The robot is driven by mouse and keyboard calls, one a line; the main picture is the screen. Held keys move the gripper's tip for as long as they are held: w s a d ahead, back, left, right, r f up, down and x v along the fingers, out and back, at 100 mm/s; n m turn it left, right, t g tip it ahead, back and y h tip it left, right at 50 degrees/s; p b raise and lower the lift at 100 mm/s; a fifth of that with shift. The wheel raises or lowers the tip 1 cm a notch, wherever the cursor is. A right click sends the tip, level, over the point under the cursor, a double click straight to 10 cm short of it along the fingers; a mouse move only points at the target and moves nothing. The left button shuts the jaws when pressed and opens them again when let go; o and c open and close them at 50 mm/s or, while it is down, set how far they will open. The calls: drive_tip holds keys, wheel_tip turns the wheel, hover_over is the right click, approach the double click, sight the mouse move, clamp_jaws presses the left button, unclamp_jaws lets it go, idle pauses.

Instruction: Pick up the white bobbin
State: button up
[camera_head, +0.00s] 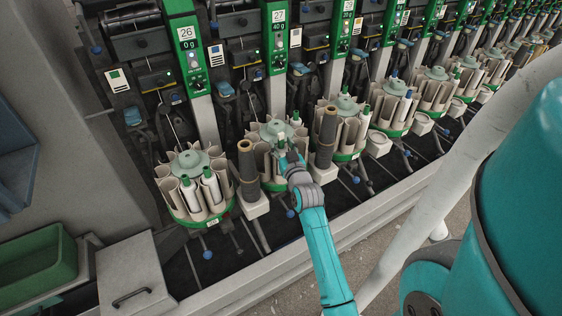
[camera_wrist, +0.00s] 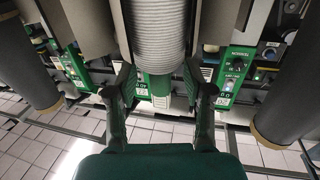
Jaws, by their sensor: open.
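A white bobbin (camera_wrist: 156,35) with ribbed, wound thread fills the upper middle of the wrist view. Beige tubes stand on both sides of it. My gripper (camera_wrist: 157,78) is open, with one finger on each side of the bobbin's line and a visible gap to it. In the head view my gripper (camera_head: 284,156) is at the round magazine (camera_head: 262,131) under the unit marked 27. The arm hides part of that magazine there, and I cannot tell the bobbin apart clearly behind the gripper.
A dark cone (camera_head: 248,172) stands just left of my gripper, and another dark cone (camera_head: 326,138) stands to the right. The left magazine (camera_head: 184,160) holds more white bobbins (camera_head: 211,186). Several similar magazines line the machine to the right. A grey box (camera_head: 130,275) is at lower left.

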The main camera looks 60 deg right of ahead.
drive_tip(key=shift+w+d, duration=0.4)
drive_tip(key=shift+w, duration=0.05)
clamp_jaws()
drive_tip(key=shift+r, duration=0.15)
